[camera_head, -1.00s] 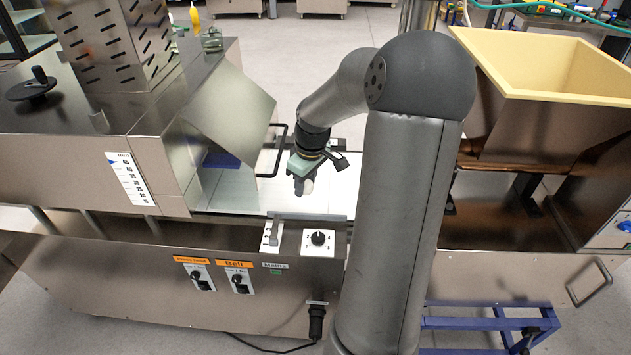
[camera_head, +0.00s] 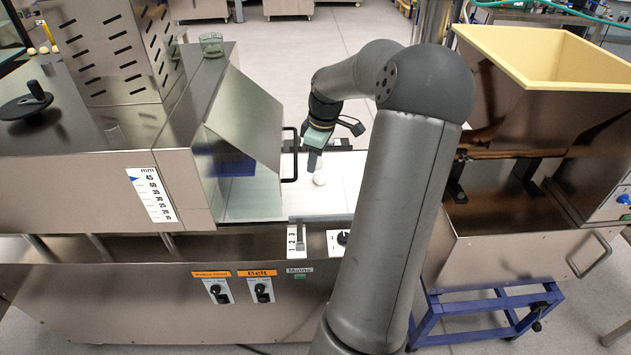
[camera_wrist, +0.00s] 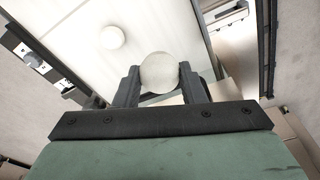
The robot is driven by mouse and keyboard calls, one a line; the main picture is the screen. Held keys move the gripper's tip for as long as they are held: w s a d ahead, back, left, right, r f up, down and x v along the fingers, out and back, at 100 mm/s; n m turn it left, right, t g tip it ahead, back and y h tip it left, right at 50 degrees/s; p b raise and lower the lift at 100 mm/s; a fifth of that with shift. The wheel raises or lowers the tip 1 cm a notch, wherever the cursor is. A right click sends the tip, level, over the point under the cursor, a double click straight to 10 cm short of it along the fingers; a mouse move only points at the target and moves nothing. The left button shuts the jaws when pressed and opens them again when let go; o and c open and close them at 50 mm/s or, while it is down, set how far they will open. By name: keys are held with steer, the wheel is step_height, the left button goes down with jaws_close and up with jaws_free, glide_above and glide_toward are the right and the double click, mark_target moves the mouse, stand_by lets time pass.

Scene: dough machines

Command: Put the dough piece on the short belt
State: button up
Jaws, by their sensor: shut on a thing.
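My gripper (camera_head: 313,168) reaches down over the pale short belt (camera_head: 255,200). In the wrist view its fingers (camera_wrist: 161,84) are shut on a round, pale dough piece (camera_wrist: 158,73). A second pale ball (camera_wrist: 112,37) lies apart from the fingers on the white surface below. In the head view one pale ball (camera_head: 319,179) shows just below and right of the fingertip. I cannot tell there whether it is the held one or the lower one. The gap between the held piece and the belt is unclear.
A steel machine with a slanted guard (camera_head: 240,115) and a black bar handle (camera_head: 290,155) stands left of my gripper. A switch panel (camera_head: 297,240) sits along the near belt edge. A cream-rimmed hopper (camera_head: 545,85) stands to the right.

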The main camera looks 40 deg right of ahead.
steer(key=shift+w+d+f, duration=0.1)
steer(key=shift+d+f, duration=0.1)
steer(key=shift+d, duration=0.2)
steer(key=d+f+p, duration=0.2)
steer(key=d+f, duration=0.2)
steer(key=d, duration=0.4)
glide_above(347, 181)
steer(key=f, duration=0.2)
steer(key=f+p, duration=0.1)
steer(key=f, duration=0.1)
steer(key=shift+a+f, duration=0.2)
steer(key=shift+f, duration=0.1)
steer(key=shift+s+d+f, duration=0.2)
steer(key=shift+d+f, duration=0.1)
steer(key=shift+f, duration=0.1)
steer(key=shift+f+p, duration=0.55)
steer(key=shift+f, duration=1.05)
steer(key=shift+f, duration=0.2)
steer(key=o, duration=1)
